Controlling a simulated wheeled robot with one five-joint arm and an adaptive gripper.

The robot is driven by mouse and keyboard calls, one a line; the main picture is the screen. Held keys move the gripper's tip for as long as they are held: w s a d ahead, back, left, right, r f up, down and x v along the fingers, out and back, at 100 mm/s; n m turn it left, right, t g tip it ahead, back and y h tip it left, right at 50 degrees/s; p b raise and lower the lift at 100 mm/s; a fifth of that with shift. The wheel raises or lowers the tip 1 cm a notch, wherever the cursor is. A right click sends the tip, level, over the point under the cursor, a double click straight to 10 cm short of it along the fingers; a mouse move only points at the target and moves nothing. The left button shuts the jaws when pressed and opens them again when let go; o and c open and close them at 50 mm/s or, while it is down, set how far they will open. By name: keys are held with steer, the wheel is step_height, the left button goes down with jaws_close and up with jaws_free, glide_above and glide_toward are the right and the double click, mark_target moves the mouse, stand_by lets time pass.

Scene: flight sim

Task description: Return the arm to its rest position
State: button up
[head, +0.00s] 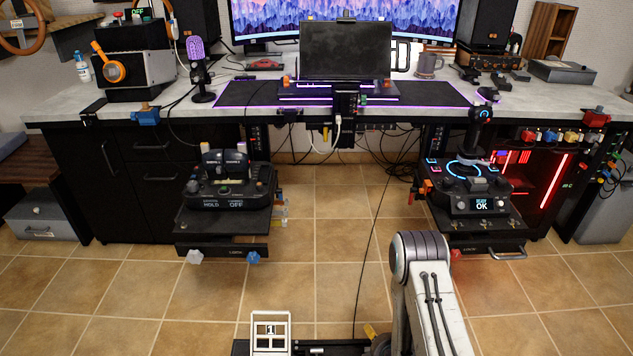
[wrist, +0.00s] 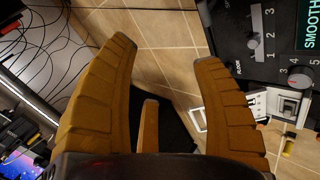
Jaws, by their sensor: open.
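My gripper (wrist: 165,75) shows in the wrist view as two orange-brown ribbed fingers spread wide apart. Nothing is between the fingers except a view of the tiled floor, and a shorter orange-brown part stands between their bases. In the head view my arm (head: 424,290) rises at the bottom, right of centre, with a grey rounded joint at its top. The gripper itself cannot be made out clearly in the head view. A black panel (wrist: 262,45) with numbered markings and a screen reading "SMOOTH" is close beside the right finger in the wrist view.
A desk (head: 430,97) with monitors spans the back. A throttle unit (head: 228,190) stands on a left mount, and a joystick unit (head: 470,185) on a right mount near my arm. Cables hang under the desk. The tiled floor (head: 320,225) between the mounts is mostly clear, apart from a cable.

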step_height(320, 180, up, 42)
steer(key=s+m+g+p, duration=0.1)
steer(key=m+g+p, duration=0.2)
steer(key=m+p, duration=0.9)
steer(key=s+r+m+g+p, duration=0.1)
steer(key=s+r+m+p, duration=0.1)
steer(key=s+r+p, duration=0.7)
steer(key=s+r+m+g+p, duration=0.1)
steer(key=s+r+p, duration=0.8)
steer(key=r, duration=1)
steer(key=s+m, duration=0.1)
steer(key=s, duration=0.3)
steer(key=shift+s+a+g, duration=0.15)
steer(key=shift+s+g, duration=0.1)
steer(key=shift+g, duration=0.15)
